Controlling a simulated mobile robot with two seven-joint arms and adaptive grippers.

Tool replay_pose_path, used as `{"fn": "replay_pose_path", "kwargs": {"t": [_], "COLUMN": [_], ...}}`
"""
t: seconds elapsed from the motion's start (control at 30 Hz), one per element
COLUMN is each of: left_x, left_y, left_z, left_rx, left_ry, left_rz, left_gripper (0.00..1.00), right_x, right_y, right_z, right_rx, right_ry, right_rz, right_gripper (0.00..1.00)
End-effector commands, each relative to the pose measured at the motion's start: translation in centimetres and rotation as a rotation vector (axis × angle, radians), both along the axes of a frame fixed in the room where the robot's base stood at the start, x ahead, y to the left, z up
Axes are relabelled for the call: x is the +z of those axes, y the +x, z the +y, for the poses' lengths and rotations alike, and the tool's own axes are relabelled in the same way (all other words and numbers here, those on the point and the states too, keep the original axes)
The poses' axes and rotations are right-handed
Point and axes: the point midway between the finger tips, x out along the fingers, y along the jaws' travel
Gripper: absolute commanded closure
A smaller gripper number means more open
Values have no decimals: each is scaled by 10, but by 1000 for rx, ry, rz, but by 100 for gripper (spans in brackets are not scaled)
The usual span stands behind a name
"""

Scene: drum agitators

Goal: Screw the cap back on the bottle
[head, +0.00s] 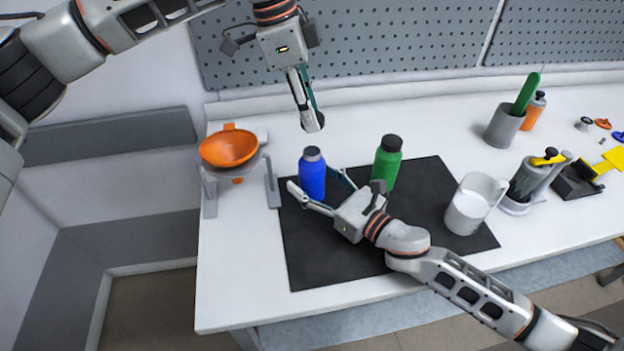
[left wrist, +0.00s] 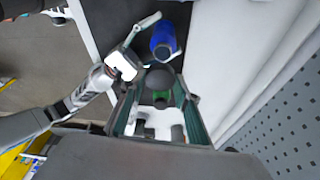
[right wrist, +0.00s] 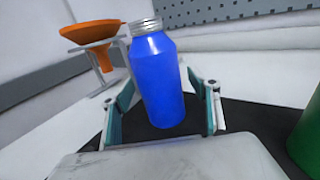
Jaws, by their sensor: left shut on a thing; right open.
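The blue bottle (head: 312,178) stands upright at the mat's left back edge. Its bare silver threaded neck shows in the right wrist view (right wrist: 146,27). My right gripper (head: 318,190) is open, with one finger on each side of the bottle; in the right wrist view both fingers (right wrist: 163,112) look apart from it. My left gripper (head: 309,118) is shut on a dark round cap (left wrist: 160,77), held in the air above and behind the blue bottle. The cap's underside is hidden. The bottle also shows in the left wrist view (left wrist: 165,40).
A green bottle (head: 385,168) with a black cap stands right of the blue one on the black mat (head: 330,250). A white mug (head: 467,210) stands at the mat's right. An orange funnel (head: 228,148) on a stand is at the left. The mat's front is partly clear.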

Motion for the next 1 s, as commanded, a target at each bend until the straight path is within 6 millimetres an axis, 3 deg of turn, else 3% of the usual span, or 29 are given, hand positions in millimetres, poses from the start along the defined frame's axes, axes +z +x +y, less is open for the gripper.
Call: {"fn": "replay_pose_path", "kwargs": {"t": [0.07,0.3,0.47,0.8,1.0], "left_x": [0,0,-4,-46,-50], "left_y": [0,0,0,-1,0], "left_z": [0,0,0,1,1], "left_rx": [0,0,0,-1,0], "left_ry": [0,0,0,-5,-6], "left_rz": [0,0,1,3,1], "left_gripper": [76,76,76,76,76], "right_x": [0,0,0,1,1], "right_y": [0,0,0,0,0], "right_z": [0,0,0,0,0], "right_rx": [0,0,0,0,0], "right_ry": [0,0,1,0,0], "right_rz": [0,0,-1,-1,-1], "right_gripper": [39,99,99,99,99]}}
